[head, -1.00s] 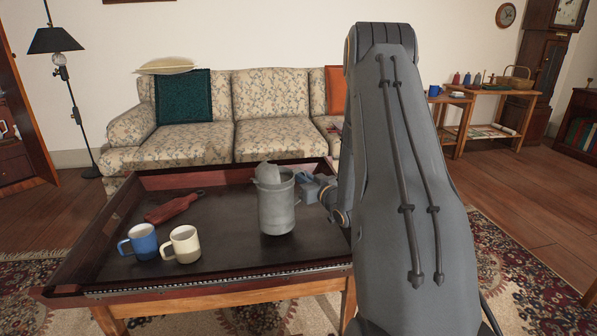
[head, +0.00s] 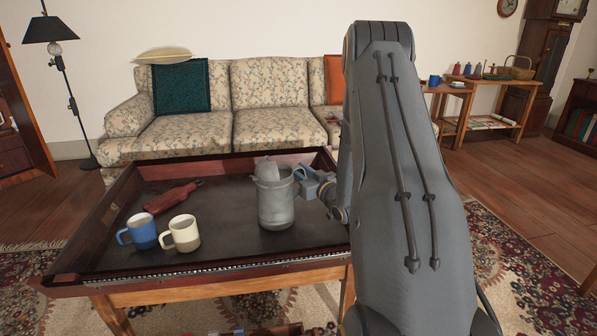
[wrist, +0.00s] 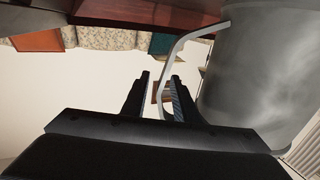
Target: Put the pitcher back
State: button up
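The grey metal pitcher (head: 276,205) stands upright on the dark tray-topped table, right of the mugs. My gripper (head: 313,180) is at its right side, by the handle. In the wrist view the pitcher's body (wrist: 255,75) fills the right side, and its pale handle (wrist: 178,48) curves down to between my two fingertips (wrist: 159,85). The fingers are apart, with a gap visible beside the handle, so my gripper looks open around it. The arm hides part of the table's right side.
A blue mug (head: 140,231) and a cream mug (head: 182,234) stand near the front left of the tray table (head: 110,262). A dark red bottle-shaped thing (head: 172,196) lies behind them. The table has raised edges. A sofa (head: 270,85) stands behind; a side table (head: 497,88) is at right.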

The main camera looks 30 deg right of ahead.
jog(key=shift+r, duration=0.2)
jog(key=s+p, duration=0.3)
jog(key=s, duration=0.9)
